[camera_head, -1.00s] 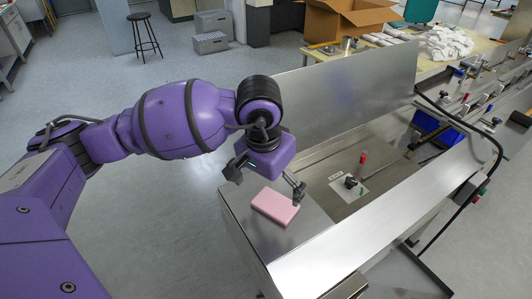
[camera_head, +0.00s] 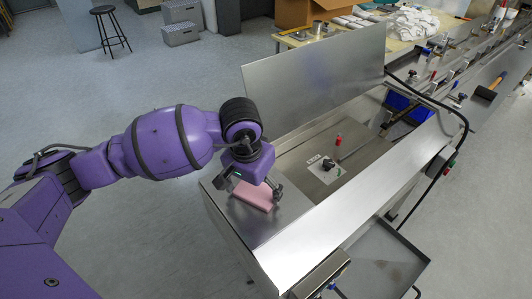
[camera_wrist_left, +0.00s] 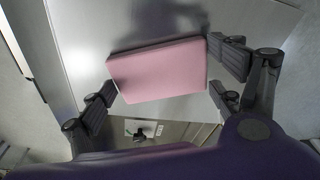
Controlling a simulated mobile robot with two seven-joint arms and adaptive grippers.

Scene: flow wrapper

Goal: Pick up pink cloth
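The pink cloth (camera_head: 252,194) is a flat folded block lying on the steel top at the near-left end of the machine. My left gripper (camera_head: 248,192) is right above it, pointing down, and partly covers it in the head view. In the left wrist view the cloth (camera_wrist_left: 158,71) lies between the spread fingers of the gripper (camera_wrist_left: 162,80), with a finger close to each short side. The fingers are open; whether either touches the cloth I cannot tell. My right gripper is in neither view.
An upright steel panel (camera_head: 315,80) stands behind the work surface. A red-topped knob (camera_head: 338,140) and a black knob (camera_head: 328,164) sit in the recess to the right. A black cable (camera_head: 450,115) arcs over the far side. An empty metal tray (camera_head: 385,262) is at lower right.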

